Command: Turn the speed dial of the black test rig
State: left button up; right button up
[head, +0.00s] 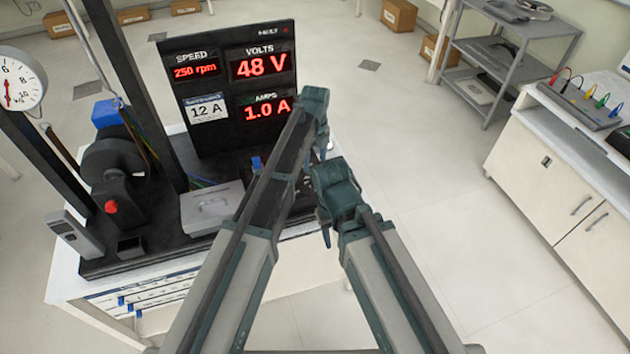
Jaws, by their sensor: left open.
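The black test rig (240,130) stands on a white bench at the left. Its upright panel shows red readouts: speed 250 rpm, 48 V and 1.0 A, with a 12 A label. I cannot make out the speed dial; my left arm covers part of the rig's base and panel. A small blue part (257,163) shows beside that arm. My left gripper (322,150) is open at the panel's lower right, pointing down; its fingers are partly hidden. My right gripper (326,238) hangs lower, in front of the bench's right end; its jaw gap is unclear.
A round gauge (16,80), dark posts, a black wheel-like part (112,160) and a grey box (211,207) crowd the left. A grey shelf cart (510,60) and white cabinet (545,165) stand right. Open floor lies between bench and cabinet.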

pick_arm(q)
notch_tip(320, 180, down, 6)
jog(key=b, duration=0.5)
jog(key=shift+f, duration=0.1)
grip_shut()
